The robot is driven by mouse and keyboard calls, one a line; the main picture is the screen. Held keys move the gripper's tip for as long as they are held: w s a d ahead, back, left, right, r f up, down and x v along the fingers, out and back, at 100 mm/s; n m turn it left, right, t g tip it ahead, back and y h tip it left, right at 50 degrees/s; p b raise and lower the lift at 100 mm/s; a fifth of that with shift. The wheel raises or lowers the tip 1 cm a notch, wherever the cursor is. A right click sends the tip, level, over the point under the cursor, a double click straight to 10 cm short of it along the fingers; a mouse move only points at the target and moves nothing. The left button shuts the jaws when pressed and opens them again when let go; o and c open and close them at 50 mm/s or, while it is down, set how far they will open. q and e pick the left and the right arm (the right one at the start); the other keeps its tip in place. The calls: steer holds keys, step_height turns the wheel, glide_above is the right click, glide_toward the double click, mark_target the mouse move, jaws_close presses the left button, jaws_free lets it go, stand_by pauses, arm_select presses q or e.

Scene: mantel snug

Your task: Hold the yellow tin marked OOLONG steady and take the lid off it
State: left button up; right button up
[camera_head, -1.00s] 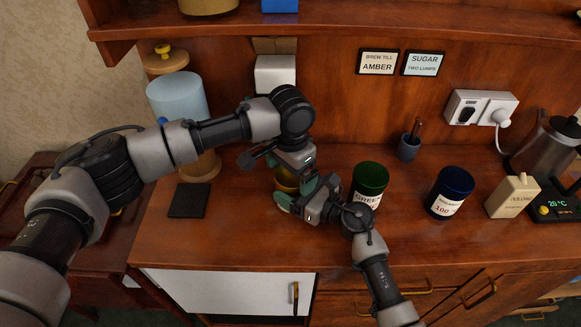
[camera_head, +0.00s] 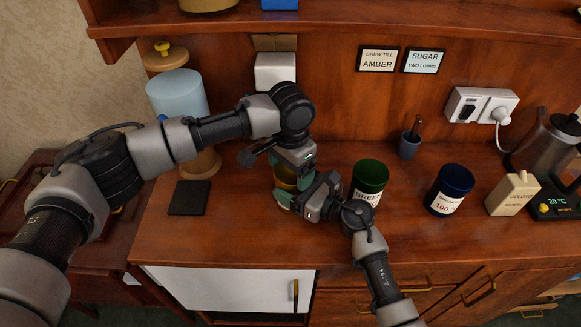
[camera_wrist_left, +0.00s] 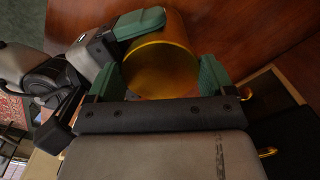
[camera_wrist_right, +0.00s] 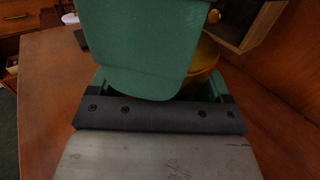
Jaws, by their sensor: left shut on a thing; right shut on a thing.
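The yellow tin (camera_head: 286,178) stands on the counter, mostly hidden between my grippers; its marking does not show. In the left wrist view its gold end (camera_wrist_left: 162,68) lies between the green fingers of my left gripper (camera_wrist_left: 162,78). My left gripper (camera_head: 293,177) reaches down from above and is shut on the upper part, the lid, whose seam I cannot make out. My right gripper (camera_head: 290,198) comes in lower, from the right front, and is shut on the tin's body. In the right wrist view a left finger covers much of the tin (camera_wrist_right: 204,62).
A green tin (camera_head: 370,178) stands close right of my right gripper, with a blue tin (camera_head: 450,190) and a cream tin (camera_head: 512,196) farther right. A black mat (camera_head: 188,198) lies left. A shelf (camera_head: 340,24) runs above. The counter's front strip is fairly clear.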

arm_select(q)
steer(key=shift+r, duration=0.1)
steer(key=shift+r, duration=1)
steer(key=shift+r, duration=2)
arm_select(e)
steer(key=o, duration=1.2)
steer(key=shift+d, duration=0.1)
